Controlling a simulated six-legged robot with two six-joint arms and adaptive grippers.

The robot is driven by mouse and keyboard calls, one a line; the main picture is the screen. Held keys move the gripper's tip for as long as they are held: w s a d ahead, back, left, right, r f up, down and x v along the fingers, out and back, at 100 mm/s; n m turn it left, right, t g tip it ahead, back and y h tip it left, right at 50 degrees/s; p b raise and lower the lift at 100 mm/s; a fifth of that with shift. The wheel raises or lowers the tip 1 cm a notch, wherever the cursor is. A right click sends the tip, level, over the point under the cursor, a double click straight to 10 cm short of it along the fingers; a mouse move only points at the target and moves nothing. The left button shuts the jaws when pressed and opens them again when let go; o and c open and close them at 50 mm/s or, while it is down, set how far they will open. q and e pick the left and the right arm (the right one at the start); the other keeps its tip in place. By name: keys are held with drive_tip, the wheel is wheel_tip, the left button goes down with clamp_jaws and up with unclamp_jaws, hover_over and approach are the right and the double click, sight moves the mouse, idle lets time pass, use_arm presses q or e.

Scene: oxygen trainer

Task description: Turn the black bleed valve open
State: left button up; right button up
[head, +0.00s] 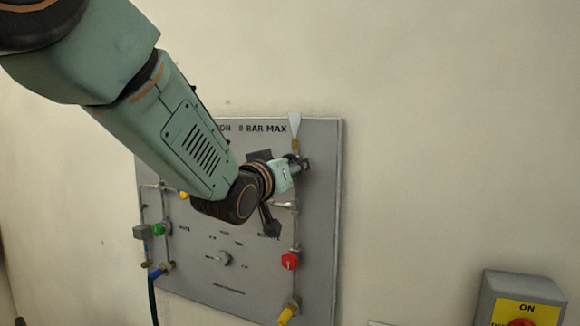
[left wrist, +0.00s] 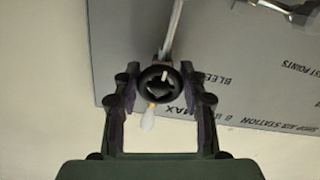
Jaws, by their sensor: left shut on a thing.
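The black bleed valve (left wrist: 160,84) is a round black knob with a lighter pointer mark, seen in the left wrist view between my two fingers. My left gripper (left wrist: 160,98) is shut on it, with one finger at each side of the knob. In the head view my left gripper (head: 300,164) is at the top right of the grey panel (head: 325,220), on the right-hand pipe. There the gripper hides most of the knob. A pale cone-shaped outlet (head: 295,125) sits just above it. My right gripper is in neither view.
A red knob (head: 290,261) and a yellow knob (head: 287,314) sit lower on the right-hand pipe. A green knob (head: 159,229) is on the left pipes. A dial knob (head: 224,258) is mid-panel. A grey-and-yellow switch box (head: 487,298) is at lower right. The wall between is clear.

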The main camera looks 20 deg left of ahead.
use_arm(q)
drive_tip(key=shift+r, duration=0.2)
idle(0.4)
drive_tip(key=o, duration=1.2)
drive_tip(key=shift+f, duration=0.1)
drive_tip(key=shift+c, duration=0.2)
drive_tip(key=s, duration=0.7)
drive_tip(key=shift+s+a, duration=0.2)
drive_tip(key=shift+a, duration=0.25)
drive_tip(key=shift+w, duration=0.1)
